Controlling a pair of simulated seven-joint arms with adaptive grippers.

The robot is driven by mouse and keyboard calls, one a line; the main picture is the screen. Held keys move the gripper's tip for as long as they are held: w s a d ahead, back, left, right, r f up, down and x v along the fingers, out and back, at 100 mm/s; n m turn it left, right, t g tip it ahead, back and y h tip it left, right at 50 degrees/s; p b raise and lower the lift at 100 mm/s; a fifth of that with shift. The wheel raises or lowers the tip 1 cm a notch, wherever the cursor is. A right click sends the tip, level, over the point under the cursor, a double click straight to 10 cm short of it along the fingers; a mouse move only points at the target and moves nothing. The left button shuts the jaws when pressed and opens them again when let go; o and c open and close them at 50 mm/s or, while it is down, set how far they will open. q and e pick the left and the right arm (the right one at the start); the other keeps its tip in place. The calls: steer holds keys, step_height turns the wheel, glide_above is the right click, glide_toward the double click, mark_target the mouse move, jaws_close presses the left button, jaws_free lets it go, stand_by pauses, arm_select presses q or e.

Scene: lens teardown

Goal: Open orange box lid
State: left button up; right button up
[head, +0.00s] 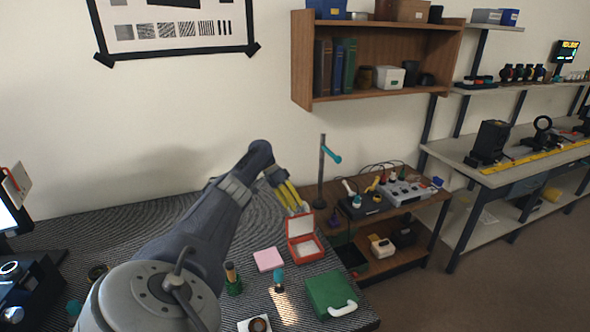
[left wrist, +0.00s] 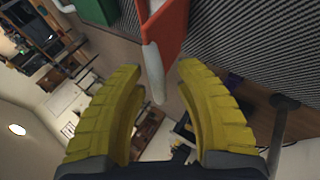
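The orange box (head: 292,258) sits on the striped table near its right edge, with a white interior. Its orange lid (head: 289,229) stands raised at the back of the box, so the box is open. My left gripper (head: 298,206), with yellow fingers, is just above the top of the lid. In the left wrist view the fingers are apart, and the white handle (left wrist: 153,73) of the orange lid (left wrist: 173,28) lies between the fingertips (left wrist: 158,68), with gaps on both sides. My right gripper is not in view.
A pink pad (head: 268,259), a teal-topped tool (head: 279,280) and a green case (head: 325,292) with a white handle lie around the box. A dark stand (head: 321,170) with a teal arm rises behind it. A wooden side table (head: 410,262) stands to the right.

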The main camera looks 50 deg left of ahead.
arm_select(q)
steer(key=shift+o, duration=0.2)
steer(key=shift+w+d+r, duration=0.1)
steer(key=shift+w+r, duration=0.05)
steer(key=shift+w, duration=0.05)
steer(key=shift+r, duration=0.4)
step_height(320, 180, up, 9)
steer(key=shift+r, duration=0.1)
stand_by(0.4)
